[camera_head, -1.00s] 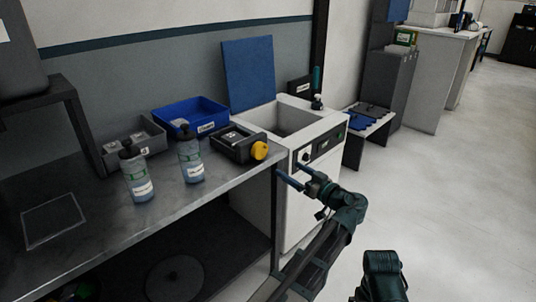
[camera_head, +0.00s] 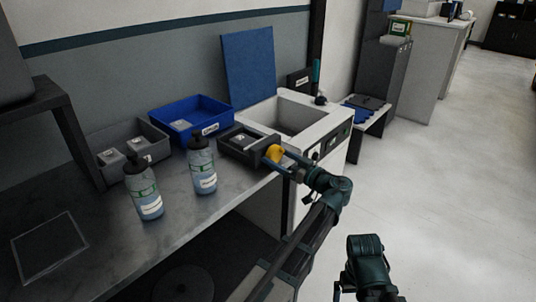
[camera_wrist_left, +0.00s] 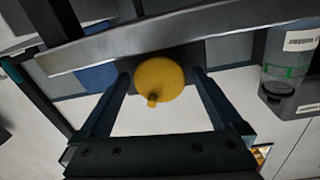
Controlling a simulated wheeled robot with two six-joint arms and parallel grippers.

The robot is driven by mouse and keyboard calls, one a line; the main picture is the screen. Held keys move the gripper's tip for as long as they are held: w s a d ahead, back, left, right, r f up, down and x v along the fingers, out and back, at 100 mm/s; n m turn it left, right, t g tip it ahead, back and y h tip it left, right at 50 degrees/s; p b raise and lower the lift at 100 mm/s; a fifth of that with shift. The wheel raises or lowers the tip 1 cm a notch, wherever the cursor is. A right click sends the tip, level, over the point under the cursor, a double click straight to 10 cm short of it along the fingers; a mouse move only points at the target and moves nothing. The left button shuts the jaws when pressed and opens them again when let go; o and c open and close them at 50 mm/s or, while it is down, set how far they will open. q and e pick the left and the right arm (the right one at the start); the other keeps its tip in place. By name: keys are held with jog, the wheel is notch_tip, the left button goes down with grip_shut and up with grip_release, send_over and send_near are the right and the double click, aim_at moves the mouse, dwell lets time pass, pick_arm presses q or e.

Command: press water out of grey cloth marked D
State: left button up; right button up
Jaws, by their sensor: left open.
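A black press box (camera_head: 248,147) with a yellow knob (camera_head: 273,153) on its front sits on the bench beside the sink. A grey piece with a pale label, perhaps the cloth (camera_head: 239,138), lies in the box; its letter is unreadable. My left gripper (camera_head: 283,160) is at the knob. In the left wrist view, the round yellow knob (camera_wrist_left: 158,80) with its small peg shows between the two open fingers, with gaps on both sides.
A grey bin (camera_head: 155,142) holds grey pieces with labels. A blue bin (camera_head: 218,107) stands behind the press.

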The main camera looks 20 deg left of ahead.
pick_arm(q)
jog(key=shift+a, duration=0.1)
jog(key=c, duration=1.2)
jog(key=m, duration=0.5)
jog(key=shift+r+m+p, duration=0.1)
jog(key=shift+m+p, duration=0.2)
jog(key=shift+p, duration=0.05)
jog(key=shift+c, duration=0.2)
jog(key=o, duration=1.2)
jog(key=shift+o, duration=0.2)
